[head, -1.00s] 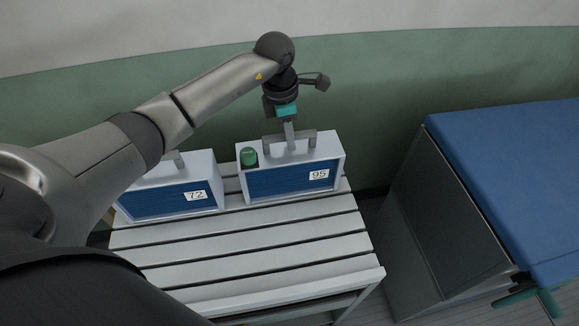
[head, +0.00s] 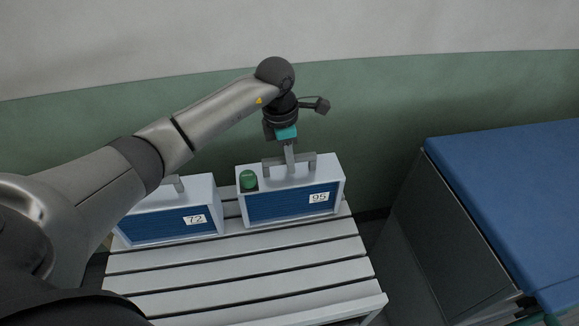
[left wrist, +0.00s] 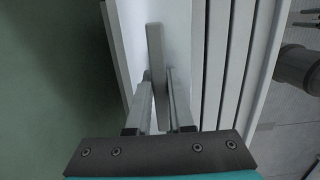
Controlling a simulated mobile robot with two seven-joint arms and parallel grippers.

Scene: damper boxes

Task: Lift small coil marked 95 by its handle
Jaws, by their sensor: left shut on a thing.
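The small coil marked 95 (head: 290,203) is a pale grey box with a blue ribbed front and a white number label. It stands upright on the slatted bench, right of the box marked 72. Its grey handle (head: 308,161) rises from the top. My left gripper (head: 290,170) comes down from above and is shut on the handle. In the left wrist view the handle bar (left wrist: 155,55) runs between the two fingers (left wrist: 158,95). I cannot see any gap between the box and the bench. My right gripper is not in view.
The box marked 72 (head: 170,226) stands close on the left, partly behind my left arm. The slatted bench (head: 250,276) is bare in front. A blue-topped table (head: 515,200) stands to the right; a green wall is behind.

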